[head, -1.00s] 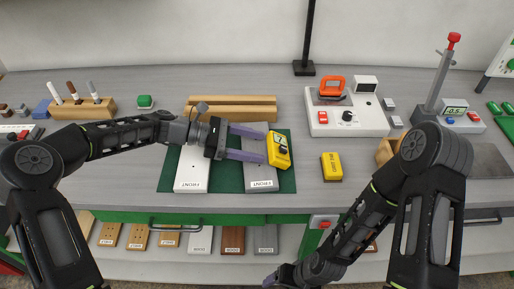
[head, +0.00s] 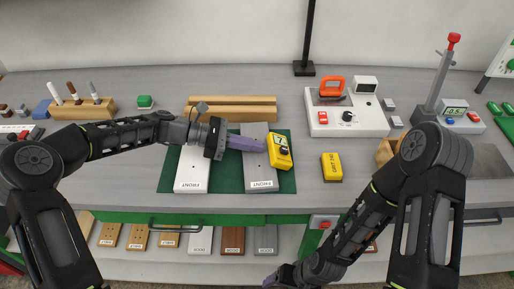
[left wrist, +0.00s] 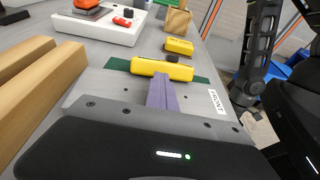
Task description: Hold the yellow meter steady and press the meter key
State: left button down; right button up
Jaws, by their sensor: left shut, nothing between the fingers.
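The yellow meter (head: 279,150) with a dark knob and a small display lies tilted at the right edge of the green mat (head: 228,177), beside the right-hand grey board marked FRONT (head: 260,172). My left gripper (head: 263,145) is shut and empty, its purple fingers over that board with the tips close to the meter's left side. In the left wrist view the fingers (left wrist: 161,95) point at the meter (left wrist: 162,68); I cannot tell whether they touch it. My right gripper (head: 280,276) hangs low at the table's front, its fingers barely visible.
A second yellow block (head: 331,167) stands to the right of the meter. A white board marked FRONT (head: 192,170) lies left. Behind are wooden bars (head: 232,106) and a white device (head: 346,120) with a red switch. Bare table lies between mat and yellow block.

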pick_arm(q)
jog(key=c, duration=2.1)
grip_release()
jog(key=o, duration=1.5)
